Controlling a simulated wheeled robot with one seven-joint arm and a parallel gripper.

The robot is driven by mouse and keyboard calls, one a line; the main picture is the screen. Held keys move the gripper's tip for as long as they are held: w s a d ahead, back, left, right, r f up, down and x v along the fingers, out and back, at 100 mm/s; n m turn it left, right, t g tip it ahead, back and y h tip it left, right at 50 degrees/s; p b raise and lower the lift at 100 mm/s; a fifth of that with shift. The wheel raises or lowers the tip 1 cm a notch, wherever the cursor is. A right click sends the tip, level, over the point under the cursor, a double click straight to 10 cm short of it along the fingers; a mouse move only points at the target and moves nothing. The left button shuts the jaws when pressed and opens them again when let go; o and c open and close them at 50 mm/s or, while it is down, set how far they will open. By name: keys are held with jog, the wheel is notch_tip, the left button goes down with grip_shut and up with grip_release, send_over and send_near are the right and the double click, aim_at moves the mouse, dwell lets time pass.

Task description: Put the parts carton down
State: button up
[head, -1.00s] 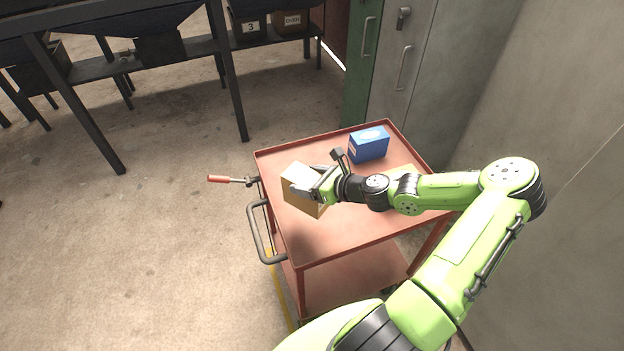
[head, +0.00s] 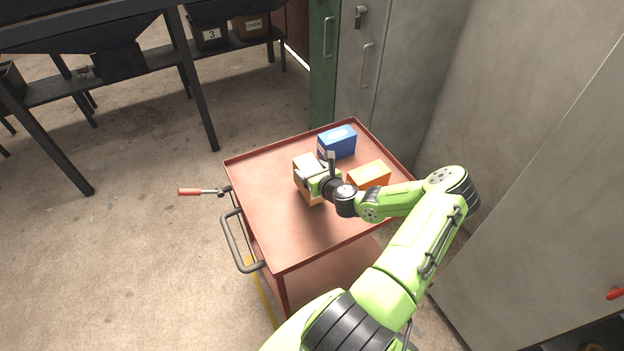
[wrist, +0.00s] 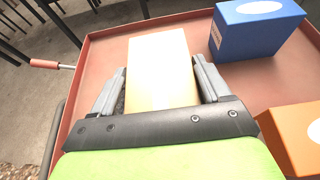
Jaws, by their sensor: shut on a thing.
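The parts carton (head: 309,194) is a plain tan box, and my gripper (head: 307,177) is shut on it over the red cart (head: 272,222). In the wrist view the carton (wrist: 161,72) sits between the two grey fingers of my gripper (wrist: 160,88). The cart's red top with its raised rim (wrist: 98,50) shows around it. I cannot tell whether the carton's underside touches the cart top. My gripper and wrist hide part of the carton in the head view.
A blue box (head: 337,142) stands behind the carton and an orange box (head: 369,174) to its right. The cart's front left is clear. A red-handled tool (head: 200,192) sticks out at the left, above the cart handle (head: 238,241). Cabinets (head: 385,80) stand behind.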

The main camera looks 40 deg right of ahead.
jog(key=shift+f, duration=1.2)
jog(key=shift+f, duration=0.2)
jog(key=o, duration=1.3)
